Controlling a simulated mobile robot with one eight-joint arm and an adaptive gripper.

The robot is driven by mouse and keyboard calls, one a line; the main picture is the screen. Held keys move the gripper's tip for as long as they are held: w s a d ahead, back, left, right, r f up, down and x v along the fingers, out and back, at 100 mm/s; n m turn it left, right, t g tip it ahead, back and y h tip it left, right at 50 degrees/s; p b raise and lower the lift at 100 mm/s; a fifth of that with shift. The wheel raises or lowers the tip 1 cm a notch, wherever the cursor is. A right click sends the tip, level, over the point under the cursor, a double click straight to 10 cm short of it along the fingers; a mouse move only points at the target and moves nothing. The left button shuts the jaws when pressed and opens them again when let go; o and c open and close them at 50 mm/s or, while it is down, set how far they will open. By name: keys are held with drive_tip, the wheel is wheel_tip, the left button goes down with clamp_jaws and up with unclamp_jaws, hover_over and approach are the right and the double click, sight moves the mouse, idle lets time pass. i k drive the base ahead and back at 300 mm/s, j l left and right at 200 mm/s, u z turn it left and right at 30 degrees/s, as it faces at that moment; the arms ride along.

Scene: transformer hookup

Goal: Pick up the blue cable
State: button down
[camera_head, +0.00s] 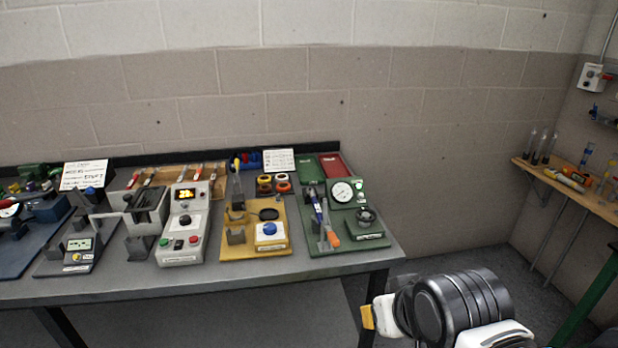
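No blue cable can be made out with certainty. A small blue and red item (246,160) lies at the back of the bench, left of a white card; it is too small to tell if it is a cable. Another small blue item (594,112) is on the right wall above the shelf. My arm shows at the bottom right, in front of the bench's right end. A yellow-tipped white part, perhaps my gripper (367,317), is at its left side; its fingers cannot be made out. It is apart from both blue items.
The grey bench (150,285) carries a grey station (183,225), a yellow station (256,230) and a green station (345,225), with more devices at left. Red and green trays (335,166) are at the back. A wooden shelf (560,175) is on the right wall. Floor between is clear.

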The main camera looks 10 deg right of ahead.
sight(318, 210)
drive_tip(key=i+j, duration=0.4)
drive_tip(key=i, duration=0.25)
drive_tip(key=i+j, duration=0.45)
drive_tip(key=i, duration=0.15)
drive_tip(key=l+z, duration=0.05)
